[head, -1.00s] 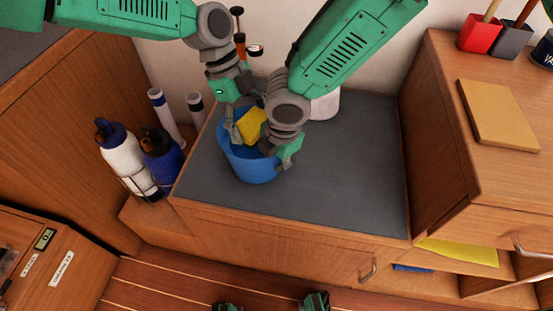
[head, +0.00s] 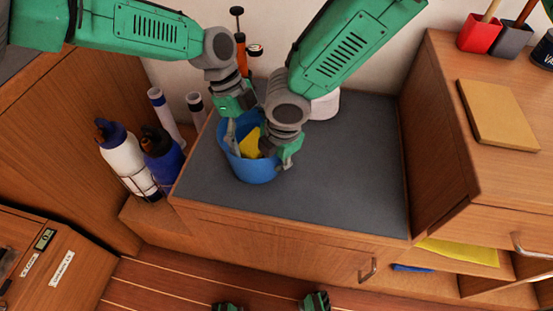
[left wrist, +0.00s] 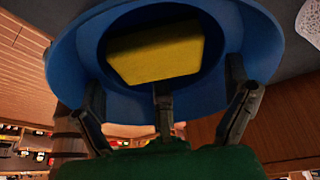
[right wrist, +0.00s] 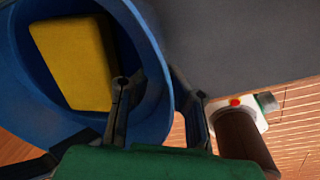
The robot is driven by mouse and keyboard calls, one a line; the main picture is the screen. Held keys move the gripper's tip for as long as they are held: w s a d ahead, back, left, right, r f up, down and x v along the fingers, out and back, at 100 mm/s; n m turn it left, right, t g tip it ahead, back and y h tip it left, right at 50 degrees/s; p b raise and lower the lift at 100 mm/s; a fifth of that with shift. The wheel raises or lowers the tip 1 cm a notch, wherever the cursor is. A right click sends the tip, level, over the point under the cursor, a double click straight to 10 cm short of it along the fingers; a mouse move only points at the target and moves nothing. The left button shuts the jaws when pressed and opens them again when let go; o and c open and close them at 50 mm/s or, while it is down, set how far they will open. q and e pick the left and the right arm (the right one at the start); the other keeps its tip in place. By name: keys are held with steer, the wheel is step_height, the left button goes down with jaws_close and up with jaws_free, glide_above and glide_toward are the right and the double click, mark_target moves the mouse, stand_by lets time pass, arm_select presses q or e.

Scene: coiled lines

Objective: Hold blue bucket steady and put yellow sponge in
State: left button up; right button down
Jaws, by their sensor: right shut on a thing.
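The blue bucket (head: 252,171) stands upright on the dark grey counter top. The yellow sponge (head: 250,142) is inside the bucket; it also shows there in the left wrist view (left wrist: 155,54) and in the right wrist view (right wrist: 75,62). My left gripper (head: 245,127) is at the bucket's mouth above the sponge, its fingers spread and apart from it in the left wrist view (left wrist: 165,105). My right gripper (head: 279,154) is shut on the bucket's right rim, with the wall between its fingers in the right wrist view (right wrist: 152,98). My arms partly hide the bucket's far rim.
White (head: 122,160) and blue (head: 160,162) bottles stand left of the counter. A white container (head: 325,105) is behind my right arm. The counter (head: 345,170) is clear to the right. A higher wooden cabinet (head: 430,120) borders it on the right.

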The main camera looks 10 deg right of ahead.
arm_select(q)
steer(key=v, duration=1.2)
steer(key=shift+w, duration=0.1)
steer(key=shift+f, duration=0.1)
arm_select(e)
steer(key=c, duration=1.6)
jaws_free()
